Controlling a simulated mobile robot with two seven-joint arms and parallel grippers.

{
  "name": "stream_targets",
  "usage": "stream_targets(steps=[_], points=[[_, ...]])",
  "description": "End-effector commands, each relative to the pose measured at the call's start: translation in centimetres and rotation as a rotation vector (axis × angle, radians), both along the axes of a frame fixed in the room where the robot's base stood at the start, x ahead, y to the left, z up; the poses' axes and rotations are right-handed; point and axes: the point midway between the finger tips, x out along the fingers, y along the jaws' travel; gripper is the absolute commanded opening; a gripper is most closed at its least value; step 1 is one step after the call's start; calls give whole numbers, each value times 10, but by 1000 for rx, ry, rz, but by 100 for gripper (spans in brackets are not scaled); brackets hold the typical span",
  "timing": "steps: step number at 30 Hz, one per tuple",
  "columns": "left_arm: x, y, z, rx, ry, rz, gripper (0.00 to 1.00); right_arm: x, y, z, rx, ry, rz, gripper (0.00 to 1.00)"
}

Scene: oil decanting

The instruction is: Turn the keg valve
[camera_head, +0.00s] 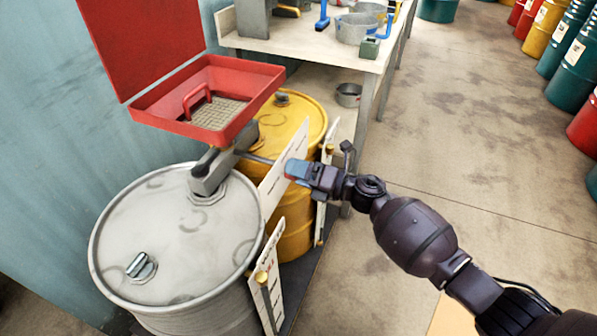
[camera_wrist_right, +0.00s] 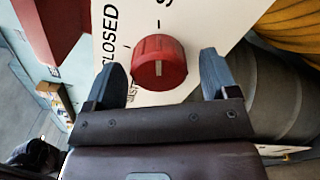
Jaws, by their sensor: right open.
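The keg valve is a round red knob (camera_wrist_right: 160,62) with a pale mark, on a white panel (camera_wrist_right: 115,20) lettered "CLOSED". In the head view this white panel (camera_head: 277,186) stands between the silver drum (camera_head: 180,235) and the yellow drum (camera_head: 294,228). My right gripper (camera_head: 290,169) reaches the panel from the right. In the right wrist view my right gripper (camera_wrist_right: 162,68) is open, with a blue-grey finger on each side of the knob and small gaps between. The knob is hidden in the head view. My left gripper is not in view.
A red open-lidded tray (camera_head: 237,127) sits above the drums. A second white panel (camera_head: 267,285) is at the silver drum's front. A workbench (camera_head: 300,45) with metal pots stands behind. Coloured drums line the far right; the floor (camera_head: 470,130) between is clear.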

Motion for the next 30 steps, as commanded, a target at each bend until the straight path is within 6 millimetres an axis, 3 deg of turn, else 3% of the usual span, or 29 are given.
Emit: stream_targets(steps=[18,30], points=[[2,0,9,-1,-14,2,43,-35,-87,0,-2,0,-2,80],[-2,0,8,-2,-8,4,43,-41,-98,0,0,1,0,80]])
